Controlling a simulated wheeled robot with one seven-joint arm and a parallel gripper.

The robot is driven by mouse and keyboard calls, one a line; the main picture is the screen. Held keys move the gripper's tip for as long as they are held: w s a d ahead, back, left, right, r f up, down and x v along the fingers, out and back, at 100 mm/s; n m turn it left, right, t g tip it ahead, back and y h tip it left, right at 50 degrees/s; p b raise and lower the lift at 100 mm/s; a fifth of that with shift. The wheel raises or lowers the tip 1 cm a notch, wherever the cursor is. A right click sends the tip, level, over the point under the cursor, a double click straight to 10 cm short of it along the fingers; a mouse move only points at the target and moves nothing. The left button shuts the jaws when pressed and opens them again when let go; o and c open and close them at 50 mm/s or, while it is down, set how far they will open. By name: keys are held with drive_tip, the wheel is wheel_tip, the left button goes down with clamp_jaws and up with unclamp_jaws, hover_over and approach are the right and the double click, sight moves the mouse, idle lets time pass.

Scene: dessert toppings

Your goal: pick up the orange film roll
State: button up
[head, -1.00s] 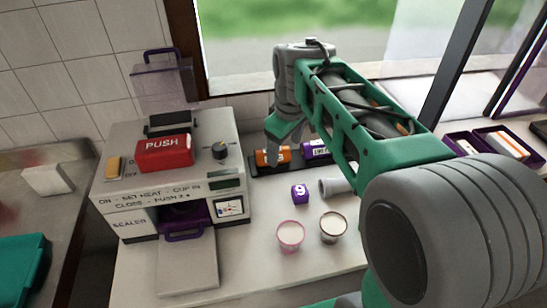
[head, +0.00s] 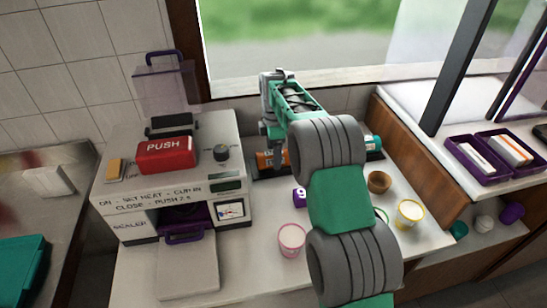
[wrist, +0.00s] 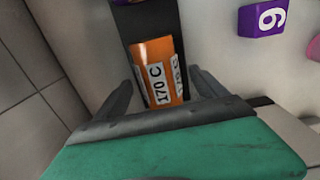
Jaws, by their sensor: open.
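The orange film roll (wrist: 157,72) lies on a dark rack, its white "170 C" label facing the wrist camera. It also shows in the head view (head: 264,161), partly hidden by my arm. My gripper (wrist: 165,88) is open, with one finger on each side of the roll in the wrist view. I cannot tell whether the fingers touch it. In the head view my gripper (head: 275,148) is down at the roll, mostly hidden behind my own arm.
The sealer machine (head: 170,185) with a red PUSH button stands just left of the rack. A purple "9" block (wrist: 264,17) is close by. Cups (head: 291,240) stand in front, a brown bowl (head: 379,182) to the right. A wooden partition (head: 420,165) bounds the counter at right.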

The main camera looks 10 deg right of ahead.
drive_tip(key=shift+w+f, duration=0.1)
drive_tip(key=shift+f, duration=0.6)
drive_tip(key=c, duration=1.7)
drive_tip(key=shift+r, duration=0.1)
drive_tip(key=shift+c, duration=0.4)
drive_tip(key=shift+r, duration=0.15)
